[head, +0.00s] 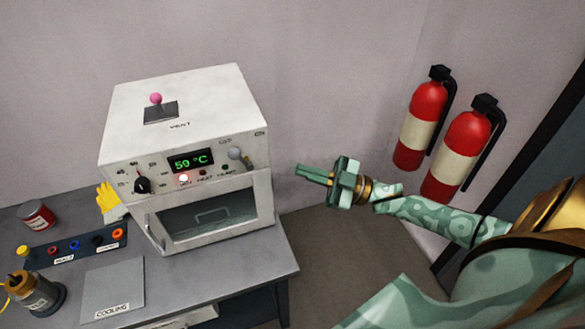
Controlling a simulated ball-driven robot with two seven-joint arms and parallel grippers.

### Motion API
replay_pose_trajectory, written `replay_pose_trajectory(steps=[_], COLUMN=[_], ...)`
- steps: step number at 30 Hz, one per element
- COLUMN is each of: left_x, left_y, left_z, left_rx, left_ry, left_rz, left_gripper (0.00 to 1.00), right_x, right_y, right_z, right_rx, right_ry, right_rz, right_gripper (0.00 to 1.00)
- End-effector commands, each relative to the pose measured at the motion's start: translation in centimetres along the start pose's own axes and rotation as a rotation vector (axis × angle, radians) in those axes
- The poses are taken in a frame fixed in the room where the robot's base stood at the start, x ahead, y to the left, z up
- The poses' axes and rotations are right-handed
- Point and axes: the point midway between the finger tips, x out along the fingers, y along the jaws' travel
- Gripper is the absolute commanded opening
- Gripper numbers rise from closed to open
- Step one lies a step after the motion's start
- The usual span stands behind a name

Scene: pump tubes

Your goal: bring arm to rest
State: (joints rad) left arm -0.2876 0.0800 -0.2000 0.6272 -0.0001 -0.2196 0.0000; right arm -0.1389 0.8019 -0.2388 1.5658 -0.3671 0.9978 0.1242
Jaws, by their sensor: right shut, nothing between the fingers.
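My right gripper (314,174) is shut and empty. It points left, in the air just right of the white oven (118,152), apart from it. My right arm (440,217) comes in from the right edge, patterned in green. My left gripper is not in the head view.
The oven stands on a grey table (262,262); its display reads 59 °C. A cooling plate (113,282), a panel with coloured knobs (75,246), a red can (37,216) and a pump-like device (35,293) are at left. Two fire extinguishers (421,125) (458,150) hang on the right wall.

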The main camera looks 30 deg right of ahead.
Motion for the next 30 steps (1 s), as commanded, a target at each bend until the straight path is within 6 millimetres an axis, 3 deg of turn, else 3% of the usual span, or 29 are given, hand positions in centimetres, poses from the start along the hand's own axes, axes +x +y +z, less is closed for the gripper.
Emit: replay_pose_trajectory(steps=[6,18,21,23,26,28,30], left_x=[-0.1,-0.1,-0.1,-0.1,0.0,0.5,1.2], left_y=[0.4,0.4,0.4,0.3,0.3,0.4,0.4], left_z=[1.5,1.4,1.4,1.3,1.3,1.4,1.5], left_rx=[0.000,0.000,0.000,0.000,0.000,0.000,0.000], left_ry=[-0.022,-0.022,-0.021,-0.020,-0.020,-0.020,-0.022], left_rz=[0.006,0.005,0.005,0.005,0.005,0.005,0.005], left_gripper=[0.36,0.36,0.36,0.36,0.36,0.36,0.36], right_x=[-0.3,-0.3,-0.3,-1.0,-4.1,-7.7,-11.9], right_y=[0.1,0.1,0.2,0.8,2.1,1.7,0.0], right_z=[-0.1,0.0,0.8,2.7,8.4,13.6,18.6], right_rx=[-0.002,-0.003,-0.034,-0.071,-0.123,-0.125,-0.106], right_ry=[0.001,0.000,-0.042,-0.127,-0.352,-0.538,-0.722], right_rz=[0.000,0.000,0.008,0.032,0.106,0.169,0.219], right_gripper=[0.00,0.00,0.00,0.00,0.00,0.00,0.00])
